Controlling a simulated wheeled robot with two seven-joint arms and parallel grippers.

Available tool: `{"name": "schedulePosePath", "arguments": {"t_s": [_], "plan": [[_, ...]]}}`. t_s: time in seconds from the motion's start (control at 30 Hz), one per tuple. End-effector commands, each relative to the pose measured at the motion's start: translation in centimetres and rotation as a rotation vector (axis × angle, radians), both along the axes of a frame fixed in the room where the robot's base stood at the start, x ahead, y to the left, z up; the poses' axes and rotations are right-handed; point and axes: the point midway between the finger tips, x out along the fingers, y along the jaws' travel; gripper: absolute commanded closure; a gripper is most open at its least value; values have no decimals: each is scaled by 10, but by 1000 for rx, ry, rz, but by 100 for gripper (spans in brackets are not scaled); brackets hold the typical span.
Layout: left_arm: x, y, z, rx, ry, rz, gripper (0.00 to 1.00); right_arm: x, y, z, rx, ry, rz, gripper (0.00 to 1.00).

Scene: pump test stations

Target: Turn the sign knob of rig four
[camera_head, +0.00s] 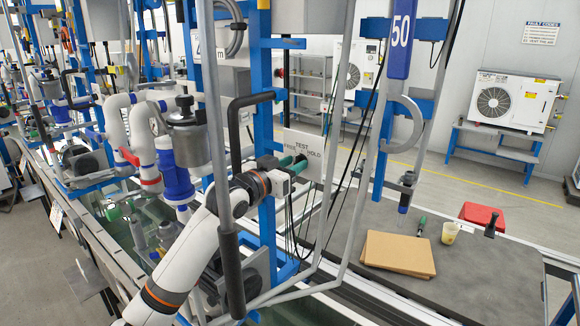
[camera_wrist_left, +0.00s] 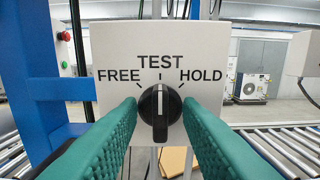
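The sign knob (camera_wrist_left: 160,112) is black and round with a white pointer line, which points straight up at TEST. It sits on a white sign plate (camera_wrist_left: 112,50) marked FREE, TEST and HOLD, which also shows in the head view (camera_head: 304,141). My left gripper (camera_head: 292,163) reaches the plate's lower part in the head view and hides the knob there. In the left wrist view its green ribbed fingers stand apart, one on each side of the knob. I cannot tell whether they touch it. My right gripper is in neither view.
Blue posts, grey pipes and hanging cables crowd round my left arm. A blue 50 sign (camera_head: 401,40) hangs at the right. The grey table (camera_head: 470,262) holds a cardboard piece (camera_head: 398,254), a yellowish cup (camera_head: 450,233) and a red item (camera_head: 480,215). Open floor lies behind it.

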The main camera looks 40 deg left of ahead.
Motion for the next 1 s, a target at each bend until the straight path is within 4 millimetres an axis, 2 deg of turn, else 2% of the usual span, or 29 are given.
{"name": "schedulePosePath", "arguments": {"t_s": [0.17,0.6,0.8,1.0], "plan": [[-12,-1,-3,2,-1,1,68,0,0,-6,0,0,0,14],[-98,-11,-3,0,0,1,68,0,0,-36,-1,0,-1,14],[-116,-13,-1,0,0,0,68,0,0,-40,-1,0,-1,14],[-120,-13,0,1,1,0,68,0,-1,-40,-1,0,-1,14]]}}
